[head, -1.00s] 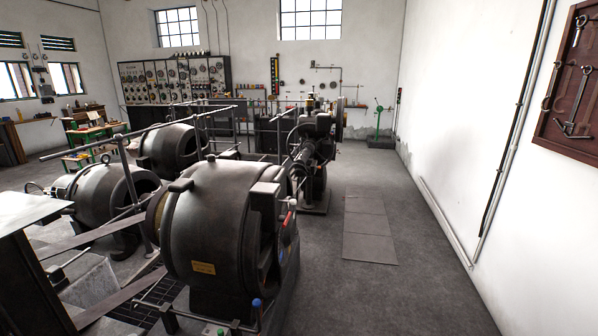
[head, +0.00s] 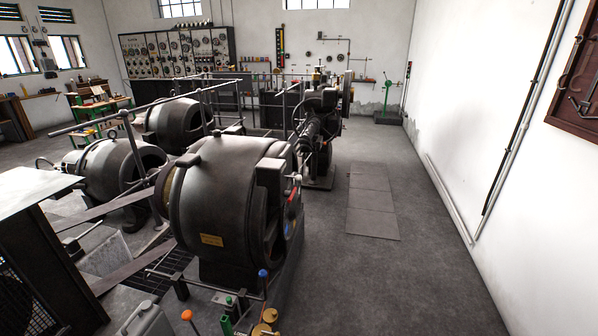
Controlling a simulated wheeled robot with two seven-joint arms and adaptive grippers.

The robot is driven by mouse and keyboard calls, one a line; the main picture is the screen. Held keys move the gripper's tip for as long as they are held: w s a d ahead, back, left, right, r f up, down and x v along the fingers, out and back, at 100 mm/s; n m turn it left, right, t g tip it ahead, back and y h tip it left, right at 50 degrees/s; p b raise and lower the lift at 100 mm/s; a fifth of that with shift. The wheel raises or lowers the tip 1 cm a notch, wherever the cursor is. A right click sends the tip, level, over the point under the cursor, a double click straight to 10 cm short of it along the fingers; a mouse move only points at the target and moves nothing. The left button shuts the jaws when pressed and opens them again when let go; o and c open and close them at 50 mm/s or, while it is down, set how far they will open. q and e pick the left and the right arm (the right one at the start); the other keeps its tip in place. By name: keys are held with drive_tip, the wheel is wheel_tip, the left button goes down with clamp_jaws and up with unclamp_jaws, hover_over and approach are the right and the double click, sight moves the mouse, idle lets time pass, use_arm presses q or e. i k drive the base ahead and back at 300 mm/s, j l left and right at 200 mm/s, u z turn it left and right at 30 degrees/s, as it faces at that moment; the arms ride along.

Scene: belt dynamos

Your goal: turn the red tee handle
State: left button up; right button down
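A small red part (head: 292,210) shows on the right side of the nearest big dark dynamo (head: 222,200), just below a pale knob (head: 296,178). It is too small to tell whether it is a tee handle. An orange-topped handle (head: 187,315) stands at the bottom edge, in front of the dynamo. Neither of my grippers is in view.
A blue-topped lever (head: 263,274), a green bottle (head: 226,325), brass-coloured cans (head: 265,328) and a grey jerrycan (head: 145,318) stand at the dynamo's front. Belts and a dark machine are at left. The grey floor (head: 400,270) right of the dynamo is clear.

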sight(291, 194)
drive_tip(key=i+l+u, duration=0.2)
drive_tip(key=u, duration=0.15)
drive_tip(key=i+l+u, duration=0.15)
drive_tip(key=l+u, duration=0.25)
drive_tip(key=i+l+u, duration=0.1)
drive_tip(key=l+u, duration=1)
drive_tip(key=l, duration=0.1)
